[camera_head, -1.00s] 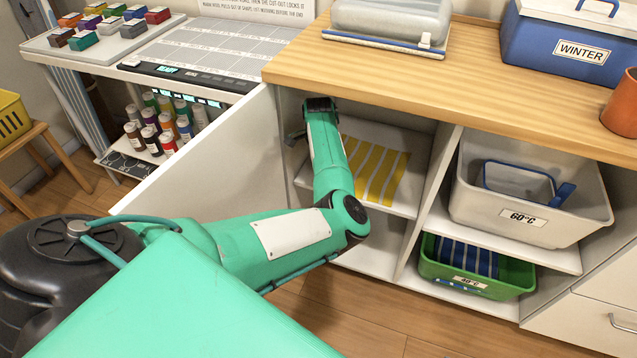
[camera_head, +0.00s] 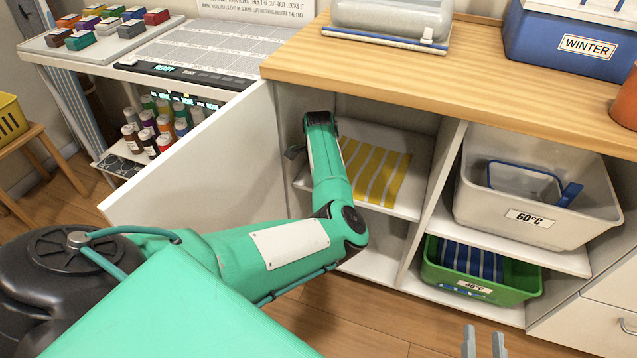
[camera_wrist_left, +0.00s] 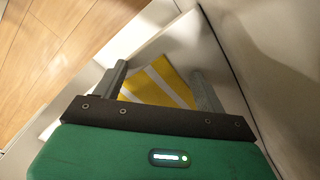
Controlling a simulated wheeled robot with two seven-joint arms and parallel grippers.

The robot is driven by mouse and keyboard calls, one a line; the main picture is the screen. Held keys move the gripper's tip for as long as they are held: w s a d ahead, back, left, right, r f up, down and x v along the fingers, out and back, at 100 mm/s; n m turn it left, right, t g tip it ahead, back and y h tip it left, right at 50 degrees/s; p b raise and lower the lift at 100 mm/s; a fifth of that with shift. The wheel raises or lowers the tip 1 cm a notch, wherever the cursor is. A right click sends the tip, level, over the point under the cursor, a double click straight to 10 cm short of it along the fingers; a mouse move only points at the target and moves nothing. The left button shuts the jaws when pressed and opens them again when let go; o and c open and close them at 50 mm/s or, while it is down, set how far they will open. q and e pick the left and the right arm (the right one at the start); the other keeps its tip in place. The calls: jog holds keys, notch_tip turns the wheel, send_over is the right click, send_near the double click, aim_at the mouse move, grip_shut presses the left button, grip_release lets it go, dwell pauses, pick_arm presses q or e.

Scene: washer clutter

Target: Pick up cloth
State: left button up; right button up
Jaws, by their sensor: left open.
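A yellow cloth with pale stripes (camera_head: 378,176) lies flat on the shelf (camera_head: 412,206) of the open left compartment. It also shows in the left wrist view (camera_wrist_left: 158,84), beyond and between my left fingers. My left gripper (camera_wrist_left: 160,82) is open and empty, inside the compartment and apart from the cloth. A blue striped cloth (camera_head: 470,261) lies in the green 40°C basket (camera_head: 497,292) on the lower right. My right gripper (camera_head: 484,345) shows at the bottom edge, fingers apart and empty.
The open white door (camera_head: 205,170) stands left of my left arm. A wooden countertop (camera_head: 440,80) covers the compartments. A divider (camera_head: 432,205) separates the cloth's shelf from the white 60°C bin (camera_head: 535,228). The floor in front is clear.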

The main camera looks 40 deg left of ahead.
jog(key=shift+f, duration=0.1)
pick_arm(q)
grip_shut()
dwell(0.8)
